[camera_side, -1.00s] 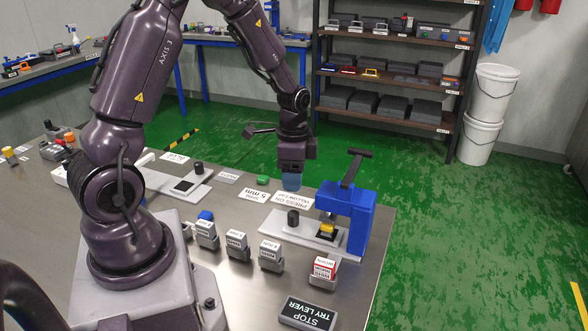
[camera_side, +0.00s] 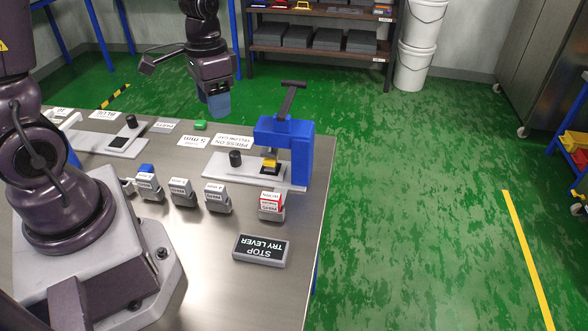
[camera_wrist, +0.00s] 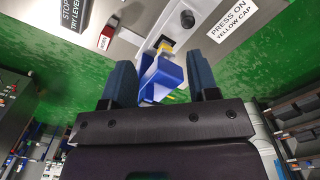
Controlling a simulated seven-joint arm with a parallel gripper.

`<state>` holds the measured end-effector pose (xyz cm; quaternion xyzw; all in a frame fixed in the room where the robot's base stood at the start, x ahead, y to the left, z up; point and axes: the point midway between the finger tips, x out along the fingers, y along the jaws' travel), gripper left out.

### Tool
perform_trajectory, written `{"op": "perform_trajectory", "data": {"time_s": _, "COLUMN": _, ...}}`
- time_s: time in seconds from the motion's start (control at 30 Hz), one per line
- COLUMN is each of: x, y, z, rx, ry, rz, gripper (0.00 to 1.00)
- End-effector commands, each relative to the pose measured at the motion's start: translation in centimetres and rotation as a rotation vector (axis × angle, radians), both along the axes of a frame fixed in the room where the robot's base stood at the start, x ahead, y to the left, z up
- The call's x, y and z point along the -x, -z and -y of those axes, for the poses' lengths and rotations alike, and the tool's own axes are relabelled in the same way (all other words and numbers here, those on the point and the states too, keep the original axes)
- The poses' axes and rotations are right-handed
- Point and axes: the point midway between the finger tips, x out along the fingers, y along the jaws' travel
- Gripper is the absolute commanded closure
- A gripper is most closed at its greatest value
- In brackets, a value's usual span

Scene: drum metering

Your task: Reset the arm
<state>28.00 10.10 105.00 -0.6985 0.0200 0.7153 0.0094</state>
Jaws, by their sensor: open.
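My gripper (camera_side: 219,104) hangs from my arm above the far edge of the steel table, left of the blue lever press in the side view. In the wrist view, my gripper's (camera_wrist: 160,85) two blue fingers stand apart with nothing held between them. The blue lever press (camera_side: 302,155) stands upright on a pale base plate at the table's right edge, its dark lever raised. It also shows beyond the fingers in the wrist view (camera_wrist: 162,78). A yellow cap (camera_side: 270,164) sits under the press.
Several small labelled blocks (camera_side: 182,192) stand in a row on the table (camera_side: 200,260). A black-topped "STOP TRY LEVER" sign (camera_side: 261,249) lies near the right edge. A green button (camera_side: 200,125) is at the far edge. Shelves and white buckets (camera_side: 416,45) stand behind over green floor.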

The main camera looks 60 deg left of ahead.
Motion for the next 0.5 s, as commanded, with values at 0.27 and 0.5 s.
{"op": "perform_trajectory", "data": {"time_s": 0.27, "x": 3.9, "y": -7.8, "z": 5.2, "rx": -0.030, "ry": -0.145, "rz": 0.179, "gripper": 0.46}}
{"op": "perform_trajectory", "data": {"time_s": 0.5, "x": 7.4, "y": -12.1, "z": 8.6, "rx": -0.019, "ry": -0.120, "rz": 0.381, "gripper": 0.46}}
